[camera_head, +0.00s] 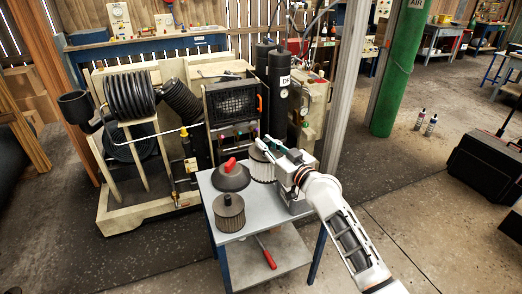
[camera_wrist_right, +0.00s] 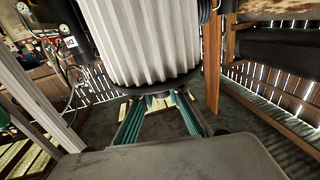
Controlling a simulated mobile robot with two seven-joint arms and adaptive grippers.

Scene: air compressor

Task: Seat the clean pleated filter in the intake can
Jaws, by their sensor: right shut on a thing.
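The clean pleated filter (camera_head: 262,170) is pale with a dark end cap, at the back right of the small table. My right gripper (camera_head: 265,148) is at its top end. In the right wrist view the white pleats (camera_wrist_right: 140,40) fill the top middle, and the gripper's teal fingers (camera_wrist_right: 160,108) close on the middle of the dark cap. I cannot tell whether the filter touches the table. A black open can (camera_head: 75,106), apparently the intake can, sits at the machine's far left; its inside is hard to see. My left gripper is not in view.
The small table (camera_head: 262,217) also holds a dark cone-shaped cover (camera_head: 230,178) with a red handle and a brownish pleated filter (camera_head: 230,212). A red-handled tool (camera_head: 266,254) lies on the lower shelf. The compressor's coiled hose (camera_head: 129,94) and frame stand behind, left. A grey post (camera_head: 343,85) rises on the right.

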